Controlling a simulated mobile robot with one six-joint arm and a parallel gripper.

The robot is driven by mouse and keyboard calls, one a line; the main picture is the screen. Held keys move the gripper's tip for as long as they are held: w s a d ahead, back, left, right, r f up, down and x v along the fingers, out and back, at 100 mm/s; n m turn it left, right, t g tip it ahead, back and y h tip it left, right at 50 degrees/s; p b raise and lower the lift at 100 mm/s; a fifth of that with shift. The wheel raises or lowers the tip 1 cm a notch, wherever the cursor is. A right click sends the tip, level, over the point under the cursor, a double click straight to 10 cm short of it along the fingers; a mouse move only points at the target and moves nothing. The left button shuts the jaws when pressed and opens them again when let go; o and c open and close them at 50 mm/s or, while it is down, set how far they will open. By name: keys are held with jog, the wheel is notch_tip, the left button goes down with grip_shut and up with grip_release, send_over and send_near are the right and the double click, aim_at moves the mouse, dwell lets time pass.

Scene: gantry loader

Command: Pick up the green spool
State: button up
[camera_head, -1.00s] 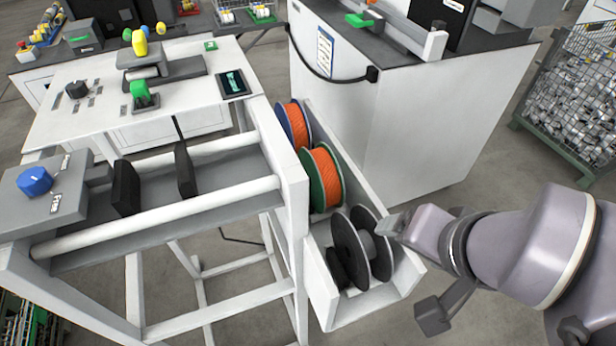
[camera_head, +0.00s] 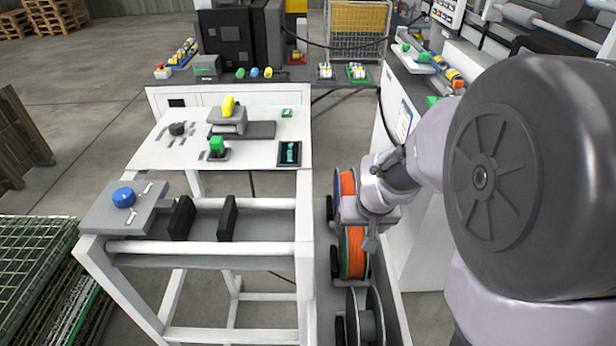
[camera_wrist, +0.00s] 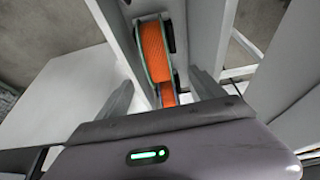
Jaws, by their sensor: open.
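The green spool (camera_head: 355,255), orange filament between green flanges, stands upright in a narrow grey tray (camera_head: 396,318) right of the white frame. My gripper (camera_head: 355,230) is above it in the head view and covers its upper part. In the wrist view the green-flanged spool (camera_wrist: 154,50) lies ahead, beyond the space between the two spread fingers (camera_wrist: 162,95). The gripper is open, with nothing between the fingers that I can see it holding. I cannot tell the exact height between fingers and spool.
A blue-flanged orange spool (camera_head: 347,184) stands behind the green one, partly hidden by my gripper. An empty-looking black spool (camera_head: 366,322) stands in front. The white frame (camera_head: 304,230) borders the tray on the left, a white cabinet (camera_head: 420,245) on the right.

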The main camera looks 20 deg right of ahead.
aim_at(354, 239)
jog(key=b+x, duration=0.1)
jog(key=x, duration=0.3)
jog(key=b+x, duration=0.1)
jog(key=x, duration=0.4)
jog(key=b+x, duration=0.1)
jog(key=x, duration=0.4)
jog(key=shift+w+d, duration=0.35)
jog(key=shift+d, duration=0.1)
jog(key=shift+r, duration=0.1)
jog(key=shift+c, duration=0.2)
grip_shut()
